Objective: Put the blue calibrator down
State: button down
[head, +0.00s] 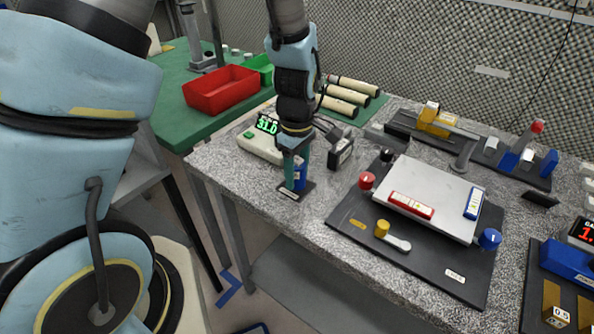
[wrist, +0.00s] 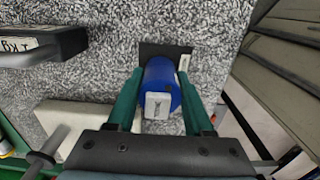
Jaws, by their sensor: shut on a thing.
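The blue calibrator (wrist: 160,74) is a blue cylinder with a pale label or plate on its near side. My gripper (wrist: 160,92) is shut on it, with one green finger on each side. In the head view the blue calibrator (head: 300,174) shows between the fingers of my gripper (head: 295,172), upright just above or on a small dark plate (head: 306,187) with a white label, near the table's front left edge. The dark plate also shows beyond the calibrator in the wrist view (wrist: 183,52). I cannot tell whether the calibrator touches the plate.
A pale meter (head: 262,146) with a green display stands left of my gripper, and a dark block (head: 341,153) stands to its right. A black board (head: 440,262) with a tilted grey plate and knobs lies further right. Speckled tabletop (head: 232,166) is bare at the left front.

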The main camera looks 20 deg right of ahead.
jog(key=shift+f, duration=0.15)
jog(key=shift+c, duration=1.4)
grip_release()
notch_tip(320, 180, up, 12)
jog(key=shift+r+b, duration=0.2)
jog(key=shift+b, duration=1)
jog(key=w+a+m, duration=0.2)
jog(key=a+m, duration=0.1)
jog(key=a, duration=1.1)
jog(key=w+a+f+m+t, duration=0.1)
jog(key=w+a+m, duration=0.2)
jog(key=a, duration=1.1)
jog(key=shift+w+a+m+t, duration=0.25)
jog(key=shift+a+m+t, duration=0.1)
jog(key=shift+m, duration=0.15)
